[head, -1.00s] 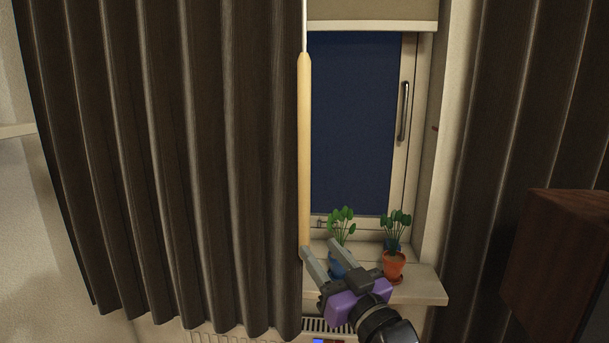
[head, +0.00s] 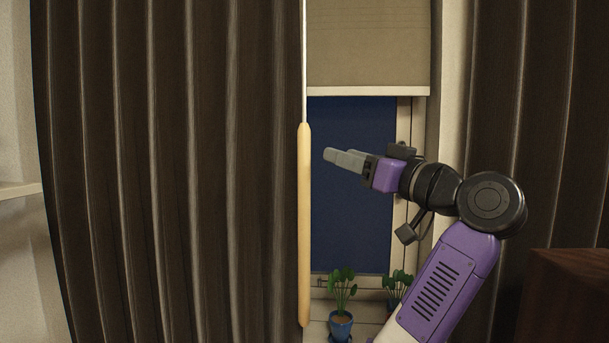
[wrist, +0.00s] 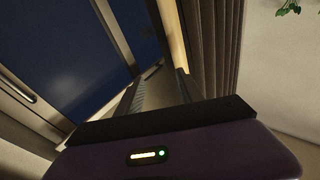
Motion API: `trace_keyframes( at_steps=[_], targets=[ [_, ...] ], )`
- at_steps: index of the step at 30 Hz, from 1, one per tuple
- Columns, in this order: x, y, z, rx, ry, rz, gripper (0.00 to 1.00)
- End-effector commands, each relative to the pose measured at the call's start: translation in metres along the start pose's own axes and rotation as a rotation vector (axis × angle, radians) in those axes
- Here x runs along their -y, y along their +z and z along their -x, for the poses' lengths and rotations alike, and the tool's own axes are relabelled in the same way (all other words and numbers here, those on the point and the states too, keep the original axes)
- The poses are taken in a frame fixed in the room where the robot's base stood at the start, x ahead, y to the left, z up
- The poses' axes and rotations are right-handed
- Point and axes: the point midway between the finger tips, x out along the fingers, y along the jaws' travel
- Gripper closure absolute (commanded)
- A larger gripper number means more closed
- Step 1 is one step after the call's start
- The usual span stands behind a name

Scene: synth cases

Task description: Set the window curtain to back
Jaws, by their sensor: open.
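The dark window curtain (head: 170,170) hangs in folds across the left of the head view and covers the left part of the window. A pale wooden wand (head: 304,225) hangs on a thin rod at its right edge. My gripper (head: 328,156) is open and empty, pointing left, a little right of the wand in the picture. I cannot tell the depth gap between them. In the wrist view the wand (wrist: 174,40) and the curtain (wrist: 224,45) show beyond the fingers (wrist: 158,92). A second dark curtain (head: 535,120) hangs at the right.
A beige roller blind (head: 368,45) covers the top of the window (head: 350,190). Potted plants, one in a blue pot (head: 341,325), stand on the sill below my arm. A brown wooden box (head: 570,295) is at the lower right.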

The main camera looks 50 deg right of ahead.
Motion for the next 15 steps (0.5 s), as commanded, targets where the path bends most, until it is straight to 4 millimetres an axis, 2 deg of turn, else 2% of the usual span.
trace_keyframes(
  at_steps=[6, 9, 15],
  targets=[
    [0.020, 0.031, 0.006, 0.155, -0.111, 0.052, 0.56],
    [0.025, 0.039, 0.006, 0.189, -0.135, 0.063, 0.56],
    [0.030, 0.044, -0.015, 0.199, -0.144, 0.065, 0.56]
  ],
)
